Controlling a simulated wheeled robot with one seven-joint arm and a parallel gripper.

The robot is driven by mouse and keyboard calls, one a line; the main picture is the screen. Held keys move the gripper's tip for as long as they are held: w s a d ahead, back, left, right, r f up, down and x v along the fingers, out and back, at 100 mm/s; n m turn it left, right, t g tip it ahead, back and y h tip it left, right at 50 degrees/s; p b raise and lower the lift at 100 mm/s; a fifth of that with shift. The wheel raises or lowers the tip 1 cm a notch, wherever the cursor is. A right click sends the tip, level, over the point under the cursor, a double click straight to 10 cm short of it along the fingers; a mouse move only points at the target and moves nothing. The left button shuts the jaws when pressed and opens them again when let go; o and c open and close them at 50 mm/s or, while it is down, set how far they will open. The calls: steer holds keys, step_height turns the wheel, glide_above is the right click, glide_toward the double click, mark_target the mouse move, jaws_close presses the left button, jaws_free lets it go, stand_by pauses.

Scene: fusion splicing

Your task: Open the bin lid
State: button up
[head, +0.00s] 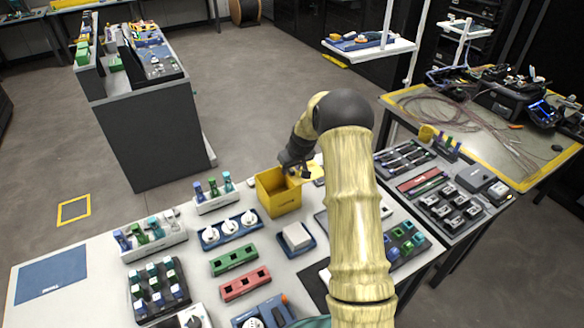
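The yellow bin (281,203) stands on the white worktop near its back edge. Its top looks open, and part of its inside shows. A yellow flat piece (315,169), which looks like the lid, shows at the bin's right side, partly hidden behind my arm. My gripper (300,174) is dark and small in this view, over the bin's back right rim, beside the yellow piece. I cannot tell whether it touches the lid or whether its fingers are open or shut.
Left of the bin are a rack of coloured bottles (215,195) and a blue tray with white spools (229,230). A white block on a blue tray (296,237) sits in front. Black trays (452,208) lie to the right. My arm hides part of the worktop.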

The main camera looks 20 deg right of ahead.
steer(key=b+v, duration=0.2)
steer(key=v, duration=1.5)
steer(key=shift+r, duration=0.2)
steer(key=shift+s, duration=0.1)
steer(key=s+a+f, duration=0.1)
steer(key=s+a, duration=0.3)
steer(key=s, duration=0.5)
steer(key=s+a+f+m+g+p, duration=0.1)
steer(key=s+a, duration=0.3)
steer(key=s, duration=0.5)
steer(key=s+a+f+p, duration=0.1)
steer(key=s+a, duration=0.3)
steer(key=s, duration=0.5)
steer(key=shift+s+a+f+m+g+h, duration=0.2)
steer(key=shift+a+f+m+g+h, duration=0.1)
steer(key=shift+a+f+m+g, duration=0.1)
